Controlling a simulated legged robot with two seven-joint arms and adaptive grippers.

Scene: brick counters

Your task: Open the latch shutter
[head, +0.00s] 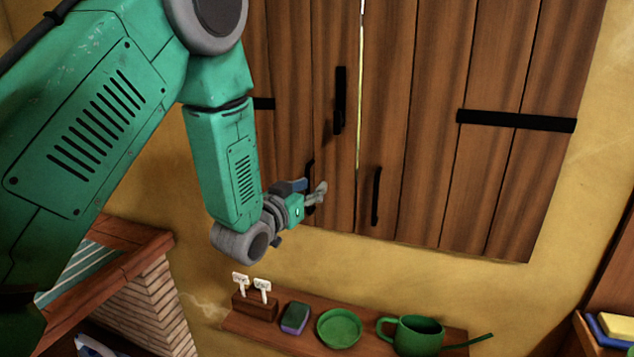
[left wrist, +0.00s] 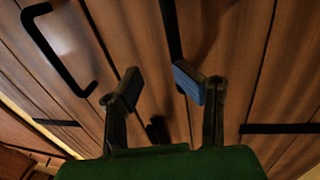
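The wooden shutter has a left leaf (head: 285,70) and a right leaf (head: 440,60), with a thin light gap between them. A black latch bar (head: 340,100) sits upright on the left leaf near the gap. Below it is the left leaf's black handle (head: 310,170), partly covered by my left gripper (head: 312,190). The right leaf has its own black handle (head: 376,195). In the left wrist view my left gripper (left wrist: 158,86) has its fingers apart, close to the planks. A black bar (left wrist: 171,25) runs down behind the blue-padded finger; whether it lies between the fingers I cannot tell.
A wall shelf (head: 240,325) below holds a green bowl (head: 339,327), a green watering can (head: 417,334), a sponge (head: 295,317) and a wooden block with white tags (head: 255,305). A brick counter (head: 150,300) stands at lower left.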

